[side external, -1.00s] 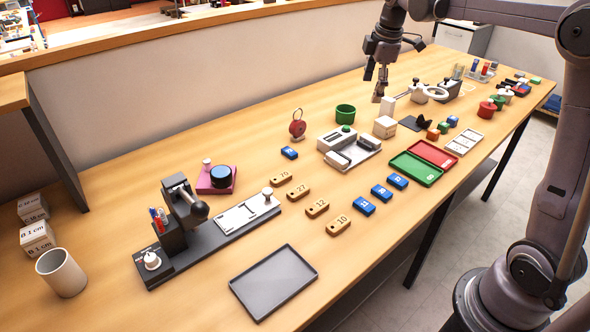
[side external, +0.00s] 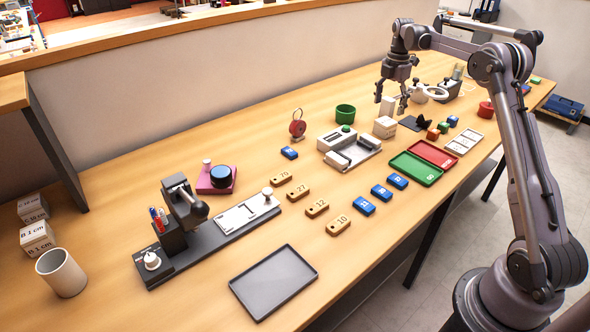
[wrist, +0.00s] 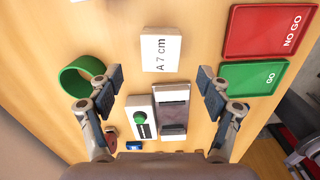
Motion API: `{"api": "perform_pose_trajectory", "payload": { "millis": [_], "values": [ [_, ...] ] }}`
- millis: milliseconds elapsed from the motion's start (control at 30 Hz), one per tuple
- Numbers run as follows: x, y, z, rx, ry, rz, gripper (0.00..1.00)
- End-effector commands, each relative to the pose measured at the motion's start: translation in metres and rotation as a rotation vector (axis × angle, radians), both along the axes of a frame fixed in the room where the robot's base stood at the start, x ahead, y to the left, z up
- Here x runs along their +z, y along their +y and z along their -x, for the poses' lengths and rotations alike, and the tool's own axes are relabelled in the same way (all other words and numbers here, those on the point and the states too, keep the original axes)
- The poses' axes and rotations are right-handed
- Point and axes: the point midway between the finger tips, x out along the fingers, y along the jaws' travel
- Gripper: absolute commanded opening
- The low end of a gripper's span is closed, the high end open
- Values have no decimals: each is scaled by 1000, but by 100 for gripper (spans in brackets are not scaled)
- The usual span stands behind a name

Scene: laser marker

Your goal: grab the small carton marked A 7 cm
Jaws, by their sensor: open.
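The small white carton marked A 7 cm (wrist: 160,52) lies in the upper middle of the wrist view, its label facing up. In the side external view, a white carton (side external: 385,127) stands on the table just right of the gauge block. My gripper (side external: 391,103) hangs above that area. In the wrist view my gripper (wrist: 160,90) is open, with its two fingers wide apart and nothing between them. The carton appears beyond the fingertips, roughly centred between them and untouched.
A green ring-shaped cup (wrist: 82,76) is left of the carton. A grey and white device with a green button (wrist: 170,115) is close below it. The red NO GO tray (wrist: 265,32) and green GO tray (wrist: 252,77) lie to the right.

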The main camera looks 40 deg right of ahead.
Motion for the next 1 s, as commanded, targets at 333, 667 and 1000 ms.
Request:
{"api": "perform_pose_trajectory", "payload": {
  "millis": [333,667,1000],
  "values": [
    [-29,0,0,-1,-1,0,78],
    [-68,0,1,-1,-1,1,78],
    [-71,0,1,-1,-1,1,61]
  ]
}}
